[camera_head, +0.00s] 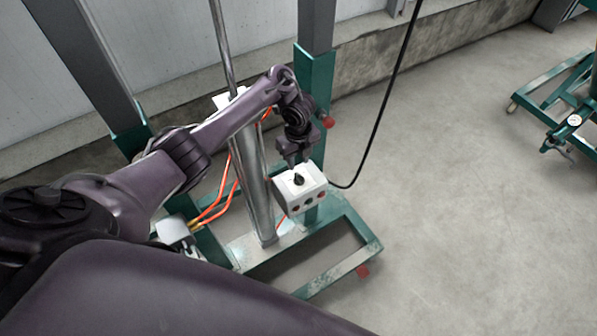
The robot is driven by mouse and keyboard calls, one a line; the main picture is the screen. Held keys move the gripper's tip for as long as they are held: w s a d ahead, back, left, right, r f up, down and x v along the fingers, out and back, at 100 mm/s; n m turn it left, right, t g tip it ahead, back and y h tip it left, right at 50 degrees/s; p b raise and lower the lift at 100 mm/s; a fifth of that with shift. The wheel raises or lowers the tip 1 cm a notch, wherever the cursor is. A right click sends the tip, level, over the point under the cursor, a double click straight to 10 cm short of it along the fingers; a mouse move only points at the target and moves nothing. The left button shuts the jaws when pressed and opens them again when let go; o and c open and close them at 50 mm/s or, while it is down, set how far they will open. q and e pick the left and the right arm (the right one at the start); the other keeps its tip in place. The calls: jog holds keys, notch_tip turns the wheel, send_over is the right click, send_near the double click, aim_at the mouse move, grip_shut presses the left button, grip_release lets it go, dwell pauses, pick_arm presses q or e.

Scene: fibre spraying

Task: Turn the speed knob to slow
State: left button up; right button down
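The speed knob (299,180) is a small black knob on top of a white control box (314,186). The box has several small round buttons on its front face and is held on a green stand. My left gripper (291,160) points down just above and behind the knob, at the far edge of the box. Its fingers are small and dark, so I cannot tell whether they are open or shut, or whether they touch the knob. My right gripper is not in view.
A green wheeled frame (362,243) with a metal pole (259,190) stands beside the box. Orange cables (219,199) hang left of the pole. A black cable (378,115) runs up from the box. Another green cart (560,90) stands far right. The concrete floor (460,220) between is clear.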

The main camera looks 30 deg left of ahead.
aim_at(299, 176)
pick_arm(q)
notch_tip(299, 176, down, 7)
jog(key=shift+w+d+f+b, duration=0.1)
jog(key=shift+d+f+b, duration=0.1)
jog(key=shift+b, duration=0.45)
jog(key=shift+c, duration=0.2)
grip_shut()
